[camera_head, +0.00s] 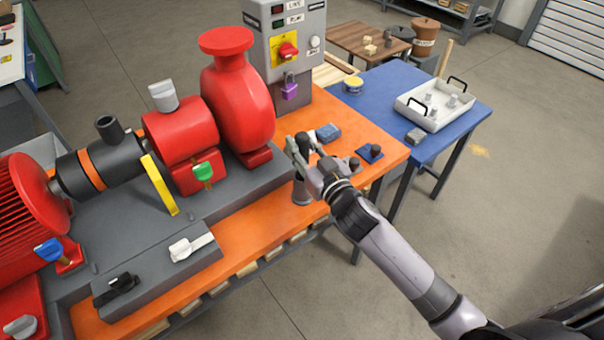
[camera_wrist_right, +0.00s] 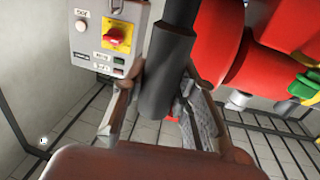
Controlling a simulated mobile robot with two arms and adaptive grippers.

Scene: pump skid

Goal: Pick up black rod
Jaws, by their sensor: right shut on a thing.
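My right gripper (camera_head: 303,150) is over the orange tabletop, right of the red pump. It is shut on the black rod (camera_head: 303,139), whose dark top shows between the fingers. In the right wrist view the rod (camera_wrist_right: 166,70) stands between the two fingers of the gripper (camera_wrist_right: 165,115) as a dark cylinder with a thick and a thinner part. A grey cylindrical piece (camera_head: 302,192) shows below the gripper in the head view; I cannot tell whether it belongs to the rod or whether the rod touches the table. My left gripper is not in view.
The red pump (camera_head: 238,105) and the control box (camera_head: 286,45) with a purple padlock (camera_head: 290,87) stand close by. A blue block (camera_head: 328,132) and a blue plate with a dark knob (camera_head: 370,152) lie nearby. A blue table (camera_head: 390,85) holds a white tray (camera_head: 412,108).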

